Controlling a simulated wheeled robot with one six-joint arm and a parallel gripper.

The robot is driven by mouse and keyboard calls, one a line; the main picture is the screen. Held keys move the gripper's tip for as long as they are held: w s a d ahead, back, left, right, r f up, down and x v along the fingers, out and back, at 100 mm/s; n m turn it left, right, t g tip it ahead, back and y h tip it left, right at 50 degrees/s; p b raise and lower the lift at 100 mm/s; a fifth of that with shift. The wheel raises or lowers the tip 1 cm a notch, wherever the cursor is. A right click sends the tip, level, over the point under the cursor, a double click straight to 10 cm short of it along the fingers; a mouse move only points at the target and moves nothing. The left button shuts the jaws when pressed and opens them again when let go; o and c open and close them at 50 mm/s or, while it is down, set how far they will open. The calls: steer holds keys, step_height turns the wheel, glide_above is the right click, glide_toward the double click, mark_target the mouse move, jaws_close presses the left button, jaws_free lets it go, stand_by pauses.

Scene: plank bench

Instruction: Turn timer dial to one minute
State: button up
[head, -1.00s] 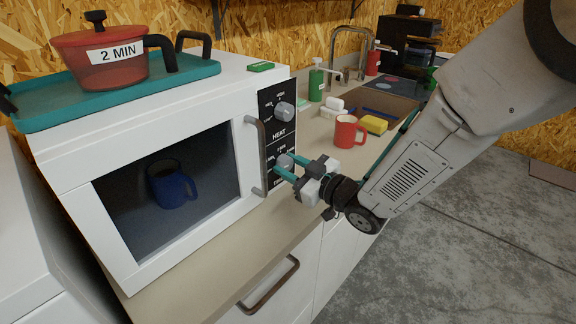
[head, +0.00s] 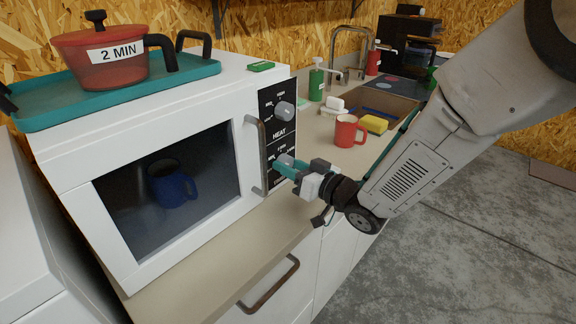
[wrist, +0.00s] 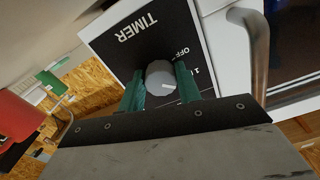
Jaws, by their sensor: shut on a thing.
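The white microwave (head: 80,165) stands on the counter with its door closed and a blue mug (head: 172,184) behind the glass. Its black control panel carries the heat dial (head: 284,111) above and the timer dial (head: 285,160) below. My gripper (head: 284,167) is at the timer dial. In the wrist view, my gripper's teal fingers (wrist: 158,88) are on either side of the round grey timer dial (wrist: 160,76) and shut on it. The dial's light pointer mark faces right in that view, below the "OFF" label. The other timer labels are partly cut off or hidden.
The door handle (head: 262,157) is close beside my gripper. A red mug (head: 346,131), a yellow sponge (head: 374,124) and a green bottle (head: 317,82) stand on the counter (head: 160,286) behind. A red pot (head: 98,66) labelled "2 MIN" sits on a teal tray (head: 200,70) on top.

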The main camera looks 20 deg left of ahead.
steer(key=shift+w+d+r, duration=0.15)
steer(key=shift+w, duration=0.05)
steer(key=o, duration=1)
steer(key=shift+d, duration=0.15)
steer(key=shift+c, duration=0.2)
steer(key=shift+s+a, duration=0.1)
steer(key=shift+a, duration=0.1)
steer(key=shift+v, duration=3.95)
